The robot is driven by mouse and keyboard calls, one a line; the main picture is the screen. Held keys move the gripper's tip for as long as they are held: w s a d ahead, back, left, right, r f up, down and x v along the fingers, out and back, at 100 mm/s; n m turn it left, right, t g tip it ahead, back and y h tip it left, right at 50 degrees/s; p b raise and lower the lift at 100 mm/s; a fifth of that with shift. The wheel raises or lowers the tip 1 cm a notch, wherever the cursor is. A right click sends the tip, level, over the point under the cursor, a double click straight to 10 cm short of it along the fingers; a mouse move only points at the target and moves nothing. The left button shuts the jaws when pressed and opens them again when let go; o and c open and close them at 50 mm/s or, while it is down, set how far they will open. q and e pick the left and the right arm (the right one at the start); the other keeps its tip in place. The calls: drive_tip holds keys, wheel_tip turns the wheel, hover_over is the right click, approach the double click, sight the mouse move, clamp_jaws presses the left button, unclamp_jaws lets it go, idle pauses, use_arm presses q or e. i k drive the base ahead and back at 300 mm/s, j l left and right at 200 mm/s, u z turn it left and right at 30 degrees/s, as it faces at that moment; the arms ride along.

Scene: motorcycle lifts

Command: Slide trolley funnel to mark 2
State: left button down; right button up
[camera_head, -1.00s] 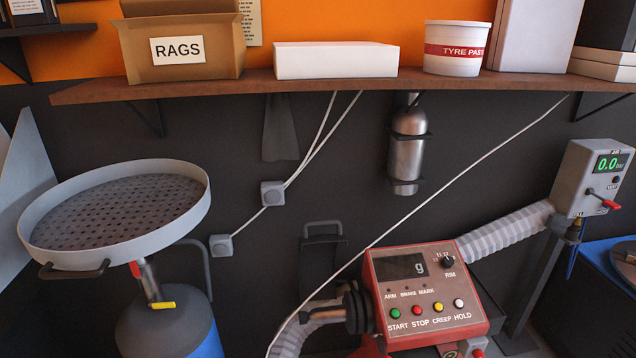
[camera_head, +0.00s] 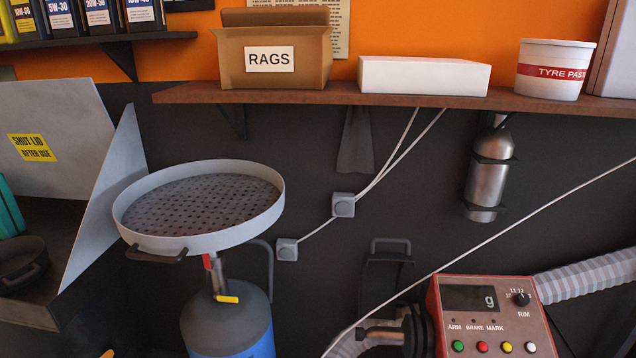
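The trolley funnel is a wide, round grey pan (camera_head: 199,242) with a perforated dark plate inside. It stands on a metal stem (camera_head: 217,272) above a grey and blue tank (camera_head: 228,325), left of the middle in the head view. A dark handle (camera_head: 156,255) sits at its front left rim. The stem has a red part near the top and a yellow lever (camera_head: 226,298) lower down. No marks that I can read as numbered positions show on it. Neither of my grippers is in view.
A bin with a grey lid and yellow "SHUT LID" label (camera_head: 33,148) stands left of the funnel. A red balancer panel (camera_head: 490,315) is at lower right. A wooden shelf (camera_head: 420,99) with a rags box (camera_head: 272,59) runs above. Open space separates funnel and shelf.

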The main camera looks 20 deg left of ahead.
sight(177, 212)
drive_tip(key=u, duration=1.35)
